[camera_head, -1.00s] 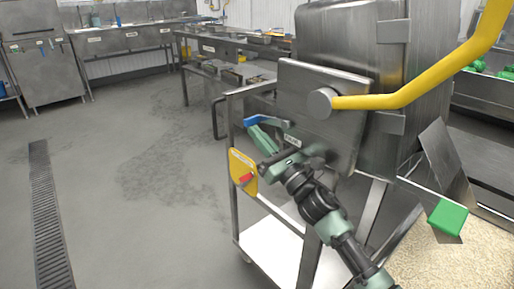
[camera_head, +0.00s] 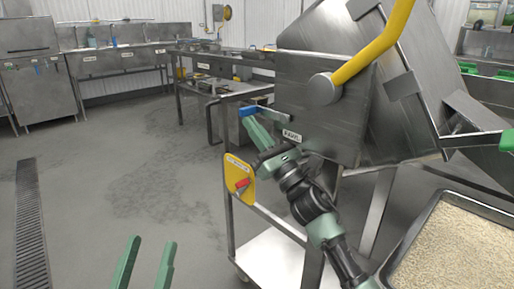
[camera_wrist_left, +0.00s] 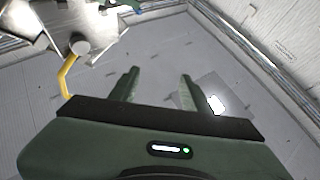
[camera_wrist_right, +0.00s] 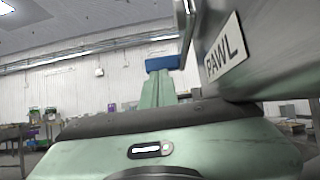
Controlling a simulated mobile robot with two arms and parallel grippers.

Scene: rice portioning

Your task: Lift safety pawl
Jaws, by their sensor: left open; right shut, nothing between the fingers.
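The safety pawl is a metal lever with a blue tip (camera_head: 256,111), beside the label PAWL (camera_head: 292,136) on the steel housing. The blue tip (camera_wrist_right: 163,63) and label (camera_wrist_right: 224,52) also show in the right wrist view. My right gripper (camera_head: 251,124) is shut and empty, its fingertips just below the blue tip. They look close to it or touching; I cannot tell which. My left gripper (camera_head: 147,262) is open and empty, low at the left over the floor. In the left wrist view, its fingers (camera_wrist_left: 157,85) stand apart with nothing between them.
A steel vessel (camera_head: 402,85) with a yellow handle (camera_head: 375,45) stands tilted above the cart. A yellow plate (camera_head: 238,179) with a red knob is on the frame. A rice tray (camera_head: 392,272) is at lower right.

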